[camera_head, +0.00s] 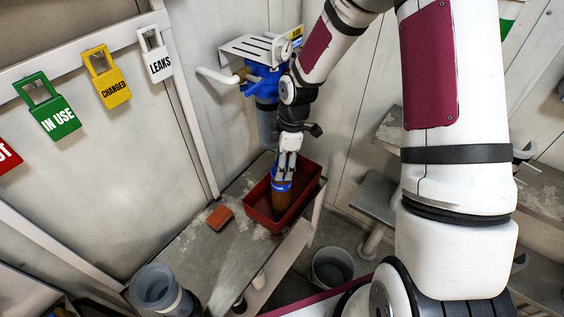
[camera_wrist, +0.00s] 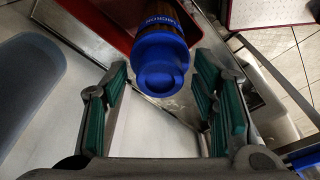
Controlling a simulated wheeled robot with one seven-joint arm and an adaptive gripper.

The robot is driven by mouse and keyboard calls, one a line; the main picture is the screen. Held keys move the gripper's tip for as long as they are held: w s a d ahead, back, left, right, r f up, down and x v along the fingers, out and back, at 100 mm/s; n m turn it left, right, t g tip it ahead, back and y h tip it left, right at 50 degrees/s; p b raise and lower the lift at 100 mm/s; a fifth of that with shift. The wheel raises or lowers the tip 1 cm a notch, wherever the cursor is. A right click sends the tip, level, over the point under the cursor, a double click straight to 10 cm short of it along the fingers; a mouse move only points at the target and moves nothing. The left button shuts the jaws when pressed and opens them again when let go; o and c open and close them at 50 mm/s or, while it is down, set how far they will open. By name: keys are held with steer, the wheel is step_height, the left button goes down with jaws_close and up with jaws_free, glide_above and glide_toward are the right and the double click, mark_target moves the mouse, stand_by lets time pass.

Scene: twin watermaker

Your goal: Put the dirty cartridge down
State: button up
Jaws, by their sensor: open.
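The dirty cartridge (camera_head: 280,205) is brown with a blue end cap and stands roughly upright inside the red tray (camera_head: 256,214) on the bench. My gripper (camera_head: 287,172) is directly above it, pointing down, with its fingers around the cartridge's upper end. In the wrist view, the cartridge's blue cap (camera_wrist: 160,68) lies between the two green-padded fingers, with gaps on both sides. The fingers are open and do not hold it. The tray also shows behind the cap in the wrist view (camera_wrist: 104,22). The cartridge's lower end is hidden by the tray's near wall.
A blue filter housing (camera_head: 267,118) hangs on the wall close behind my gripper. An orange block (camera_head: 219,217) lies on the bench left of the tray. A clear container (camera_head: 157,288) stands at front left, and a grey bucket (camera_head: 332,268) sits below the bench's right edge.

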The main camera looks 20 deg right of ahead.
step_height(320, 180, up, 12)
steer(key=d, duration=0.2)
steer(key=s+r+m+t+h, duration=0.25)
steer(key=s+r+m, duration=0.55)
steer(key=s+r, duration=0.55)
steer(key=s+r+m+t, duration=0.2)
steer(key=s+r+m, duration=0.4)
steer(key=s, duration=0.5)
steer(key=shift+a+m+y, duration=0.15)
steer(key=shift+m+y, duration=0.2)
steer(key=shift+m, duration=0.75)
